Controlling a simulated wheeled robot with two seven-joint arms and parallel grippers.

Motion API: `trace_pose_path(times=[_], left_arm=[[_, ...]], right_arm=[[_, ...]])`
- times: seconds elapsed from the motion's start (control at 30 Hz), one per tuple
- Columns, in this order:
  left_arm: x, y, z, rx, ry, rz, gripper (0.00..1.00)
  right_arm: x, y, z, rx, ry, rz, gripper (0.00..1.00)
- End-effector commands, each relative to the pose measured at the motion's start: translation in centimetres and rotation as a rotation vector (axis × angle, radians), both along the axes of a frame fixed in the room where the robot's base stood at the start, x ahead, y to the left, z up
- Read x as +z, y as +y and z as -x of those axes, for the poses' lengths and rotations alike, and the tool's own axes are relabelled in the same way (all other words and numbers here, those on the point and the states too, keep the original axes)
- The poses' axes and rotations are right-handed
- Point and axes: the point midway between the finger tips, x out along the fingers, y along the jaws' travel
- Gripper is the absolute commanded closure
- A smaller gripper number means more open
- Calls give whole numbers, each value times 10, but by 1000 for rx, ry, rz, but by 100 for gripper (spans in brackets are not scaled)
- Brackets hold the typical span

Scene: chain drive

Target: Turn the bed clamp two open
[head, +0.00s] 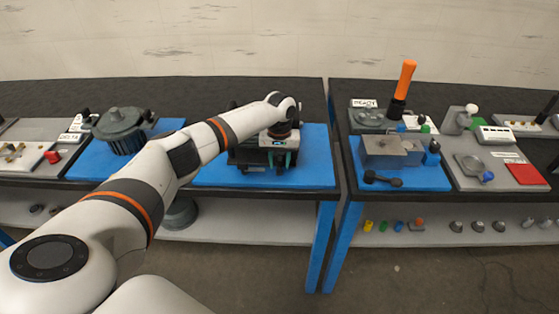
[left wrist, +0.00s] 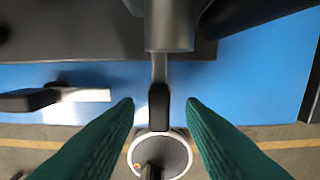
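A dark machine (head: 247,156) sits on the blue mat of the left bench in the head view, partly hidden by my left arm and gripper. In the left wrist view a grey metal block (left wrist: 168,25) carries a lever with a black grip (left wrist: 159,106) at its end. I take this for the bed clamp, but no number shows. My left gripper (left wrist: 159,102) is open, with one green finger on each side of the black grip and gaps on both sides. In the head view the same gripper (head: 279,158) points down at the machine's front. My right gripper is not in view.
A second black lever (left wrist: 35,99) lies to the left in the wrist view. The right bench holds a metal box (head: 391,151) and an orange-handled tool (head: 403,80). A gap separates the benches.

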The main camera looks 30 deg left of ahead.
Motion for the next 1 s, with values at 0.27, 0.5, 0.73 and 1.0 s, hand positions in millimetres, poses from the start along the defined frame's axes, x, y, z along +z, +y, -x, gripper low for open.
trace_pose_path(times=[0.27, 0.5, 0.73, 1.0], left_arm=[[-9, 0, 0, 0, 0, 0, 64], [-9, 0, 0, 0, -1, -1, 82], [-8, 0, 0, 0, -1, -1, 100], [-8, 0, 0, -49, 0, 0, 100]], right_arm=[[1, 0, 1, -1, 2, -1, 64], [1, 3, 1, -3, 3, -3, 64], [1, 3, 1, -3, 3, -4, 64], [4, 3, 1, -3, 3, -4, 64]])
